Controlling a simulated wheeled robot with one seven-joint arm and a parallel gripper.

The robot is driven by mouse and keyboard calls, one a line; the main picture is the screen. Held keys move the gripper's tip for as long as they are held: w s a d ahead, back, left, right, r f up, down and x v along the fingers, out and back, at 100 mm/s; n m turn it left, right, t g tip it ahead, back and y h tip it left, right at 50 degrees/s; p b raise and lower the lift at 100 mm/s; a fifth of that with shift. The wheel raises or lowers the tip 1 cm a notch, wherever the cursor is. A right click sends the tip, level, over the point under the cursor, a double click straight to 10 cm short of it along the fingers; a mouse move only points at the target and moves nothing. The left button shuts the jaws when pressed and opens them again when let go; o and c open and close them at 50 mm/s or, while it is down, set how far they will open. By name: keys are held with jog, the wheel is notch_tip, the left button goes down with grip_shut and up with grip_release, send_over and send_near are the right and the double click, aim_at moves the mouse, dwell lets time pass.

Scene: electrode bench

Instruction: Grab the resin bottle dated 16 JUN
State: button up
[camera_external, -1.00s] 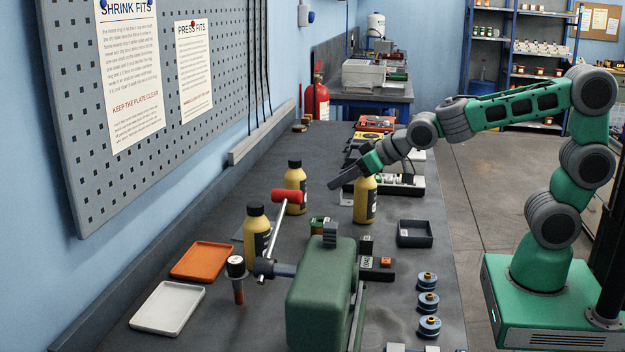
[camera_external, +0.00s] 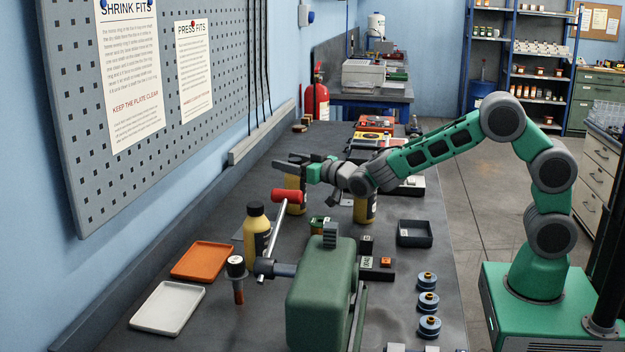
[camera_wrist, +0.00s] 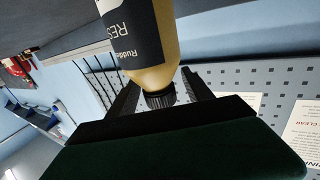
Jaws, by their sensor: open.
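Three yellow resin bottles with black labels stand on the bench in the external view: a front one (camera_external: 256,236), a back-left one (camera_external: 294,203) and a right one (camera_external: 364,210). My gripper (camera_external: 288,165) is at the cap of the back-left bottle, hiding its top. In the wrist view my open fingers (camera_wrist: 160,88) lie on either side of a bottle's black cap (camera_wrist: 159,98), with yellow shoulder (camera_wrist: 155,74) and label (camera_wrist: 130,30) beyond. The label shows part of "RES"; no date is readable on any bottle.
A green vise-like machine (camera_external: 322,285) with a red-knobbed lever (camera_external: 287,196) stands in front of the bottles. An orange tray (camera_external: 203,261) and a white tray (camera_external: 168,307) lie at left. A black open box (camera_external: 414,234) is at right.

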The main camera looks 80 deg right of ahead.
jog(key=shift+w+d, duration=0.2)
jog(key=shift+w, duration=0.25)
jog(key=shift+c, duration=0.3)
grip_shut()
dwell(0.7)
jog(key=shift+r, duration=0.25)
